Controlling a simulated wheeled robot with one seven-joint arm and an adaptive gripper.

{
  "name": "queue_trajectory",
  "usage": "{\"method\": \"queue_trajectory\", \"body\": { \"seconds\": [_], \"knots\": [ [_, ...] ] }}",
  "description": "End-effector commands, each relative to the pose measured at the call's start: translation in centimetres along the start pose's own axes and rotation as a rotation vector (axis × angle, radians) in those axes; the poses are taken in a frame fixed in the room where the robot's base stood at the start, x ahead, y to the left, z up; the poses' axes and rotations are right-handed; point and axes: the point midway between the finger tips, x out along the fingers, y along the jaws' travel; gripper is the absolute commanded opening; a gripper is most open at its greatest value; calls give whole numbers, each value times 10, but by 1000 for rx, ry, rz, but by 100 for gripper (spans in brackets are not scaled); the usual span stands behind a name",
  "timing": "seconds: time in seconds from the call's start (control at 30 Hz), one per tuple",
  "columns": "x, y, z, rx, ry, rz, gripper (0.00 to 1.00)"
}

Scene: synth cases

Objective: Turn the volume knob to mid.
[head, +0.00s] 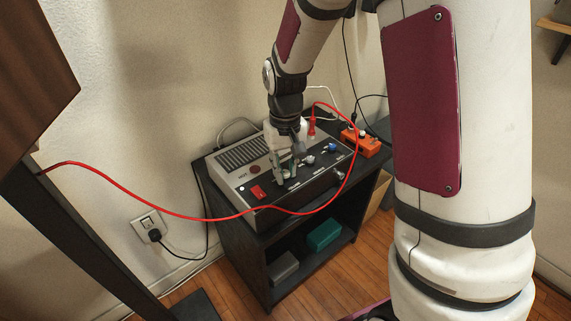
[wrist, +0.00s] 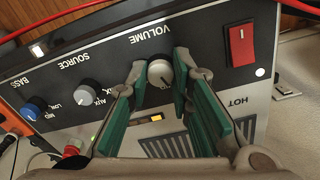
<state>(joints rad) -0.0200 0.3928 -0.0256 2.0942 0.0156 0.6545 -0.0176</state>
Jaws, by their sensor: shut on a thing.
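The volume knob (wrist: 160,73) is a small light-grey knob with a dark rim, on the dark panel of an amplifier-like box (head: 222,172). The word VOLUME shows beside it, upside down in the wrist view. My gripper (wrist: 160,72) is shut on the knob, with one green-padded finger on each side. In the head view my gripper (head: 286,176) points down at the panel, and its fingers hide the knob. The knob's position labels are hidden or unreadable, so I cannot tell its setting.
The grey source knob (wrist: 87,89) and blue bass knob (wrist: 33,109) sit along the panel. A red switch (wrist: 241,45) is on the other side. A red cable (head: 205,218) hangs across the stand's front. An orange box (head: 361,142) stands behind right.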

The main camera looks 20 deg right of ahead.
Motion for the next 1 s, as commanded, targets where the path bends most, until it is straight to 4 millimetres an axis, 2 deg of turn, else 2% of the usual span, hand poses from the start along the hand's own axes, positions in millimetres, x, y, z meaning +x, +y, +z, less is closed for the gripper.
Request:
{"method": "queue_trajectory", "body": {
  "seconds": [0.4,1.0],
  "knots": [
    [-1,-1,1,265,-2,0,0],
    [0,-1,0,342,-2,-1,0]
  ]
}}
